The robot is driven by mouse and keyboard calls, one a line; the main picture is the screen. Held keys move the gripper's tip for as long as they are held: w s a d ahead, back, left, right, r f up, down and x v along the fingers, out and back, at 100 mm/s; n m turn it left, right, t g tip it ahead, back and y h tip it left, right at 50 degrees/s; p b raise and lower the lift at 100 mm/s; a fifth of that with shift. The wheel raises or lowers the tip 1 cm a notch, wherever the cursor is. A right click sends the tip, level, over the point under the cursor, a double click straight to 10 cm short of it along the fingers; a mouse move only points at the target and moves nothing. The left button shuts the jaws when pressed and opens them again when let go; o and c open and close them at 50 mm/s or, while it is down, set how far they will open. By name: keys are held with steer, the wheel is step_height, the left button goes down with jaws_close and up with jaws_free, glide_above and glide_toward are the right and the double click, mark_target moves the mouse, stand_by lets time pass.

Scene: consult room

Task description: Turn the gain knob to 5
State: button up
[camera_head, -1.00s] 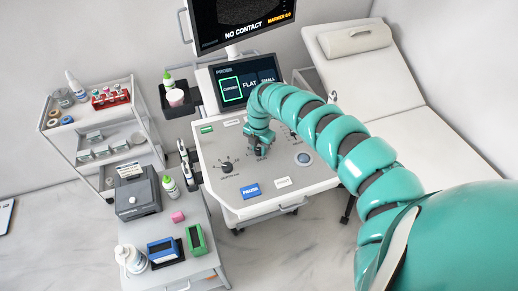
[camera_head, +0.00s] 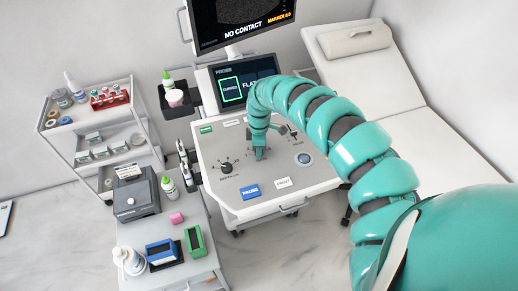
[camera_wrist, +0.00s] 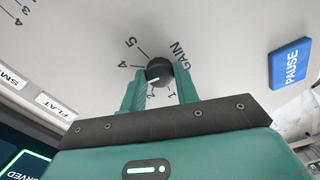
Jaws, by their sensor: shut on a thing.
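The gain knob (camera_wrist: 160,70) is black and round, with a white pointer mark, in the wrist view. My gripper (camera_wrist: 160,88) is shut on it, one teal finger on each side. The printed 1, 2, 4 and 5 show around the knob; the 3 is not visible, and the left finger covers part of the dial there. The pointer faces lower left, between the 2 and the 4; its exact reading is hard to tell. In the head view my gripper (camera_head: 259,153) is down on the console panel (camera_head: 225,199) and hides the knob.
Another knob (camera_head: 226,167) is left of my gripper, and a round trackball (camera_head: 304,159) is right. A blue PAUSE button (camera_head: 250,191) is in front; it also shows in the wrist view (camera_wrist: 290,63). The screen (camera_head: 232,88) stands behind.

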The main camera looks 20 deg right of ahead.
steer(key=m+b, duration=0.2)
steer(key=m, duration=0.2)
steer(key=shift+f+m, duration=0.15)
steer(key=shift+m, duration=0.15)
steer(key=m+b, duration=0.2)
steer(key=m, duration=0.1)
steer(key=shift+m, duration=0.4)
steer(key=m+b, duration=0.1)
steer(key=m, duration=0.2)
steer(key=shift+m, duration=1.6)
steer(key=o, duration=1)
steer(key=shift+c, duration=0.2)
steer(key=shift+r, duration=0.25)
